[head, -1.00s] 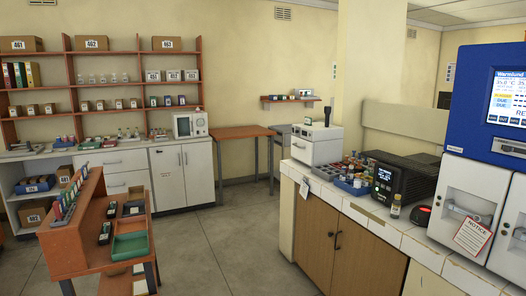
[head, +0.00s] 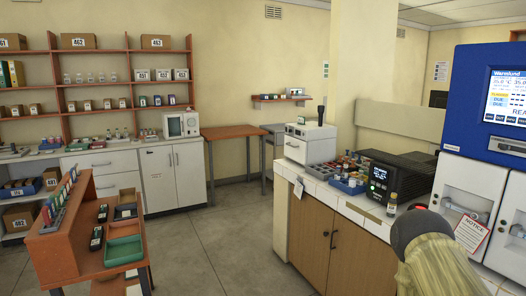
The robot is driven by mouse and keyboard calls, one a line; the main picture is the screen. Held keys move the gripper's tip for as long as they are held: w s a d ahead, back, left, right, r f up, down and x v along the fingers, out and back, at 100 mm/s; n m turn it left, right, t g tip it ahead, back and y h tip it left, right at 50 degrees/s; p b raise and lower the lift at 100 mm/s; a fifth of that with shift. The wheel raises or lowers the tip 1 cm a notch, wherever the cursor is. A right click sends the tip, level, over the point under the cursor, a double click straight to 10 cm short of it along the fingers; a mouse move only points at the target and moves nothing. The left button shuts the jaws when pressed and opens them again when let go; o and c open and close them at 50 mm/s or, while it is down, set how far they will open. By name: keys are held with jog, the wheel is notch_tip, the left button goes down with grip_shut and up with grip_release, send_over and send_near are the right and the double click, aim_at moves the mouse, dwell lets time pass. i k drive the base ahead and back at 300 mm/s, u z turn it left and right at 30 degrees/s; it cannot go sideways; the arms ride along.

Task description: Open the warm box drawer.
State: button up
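A tall incubator (head: 466,185) with a blue top and a lit screen stands at the right edge, its screen reading what looks like "Warmlund". Its white fronts have recessed handles and look shut. A notice tag (head: 471,234) hangs on the left front. A small white box (head: 309,143) with a handled front panel stands on the counter's far end, and its front looks shut. I cannot tell for certain which of these is the warm box. Part of my arm, dark grey and olive, shows at the lower right and hides the incubator's lower left. My gripper is not in view.
A white-topped counter (head: 347,203) with wooden doors holds a black device (head: 395,178), a small bottle (head: 392,204) and several racks. A brown bench (head: 72,236) with trays stands at the lower left. The floor (head: 225,245) between them is clear.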

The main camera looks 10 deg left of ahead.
aim_at(295, 149)
jog(key=z, duration=0.05)
jog(key=i, duration=1.45)
jog(key=u, duration=0.25)
jog(key=i, duration=1.55)
jog(key=u, duration=0.3)
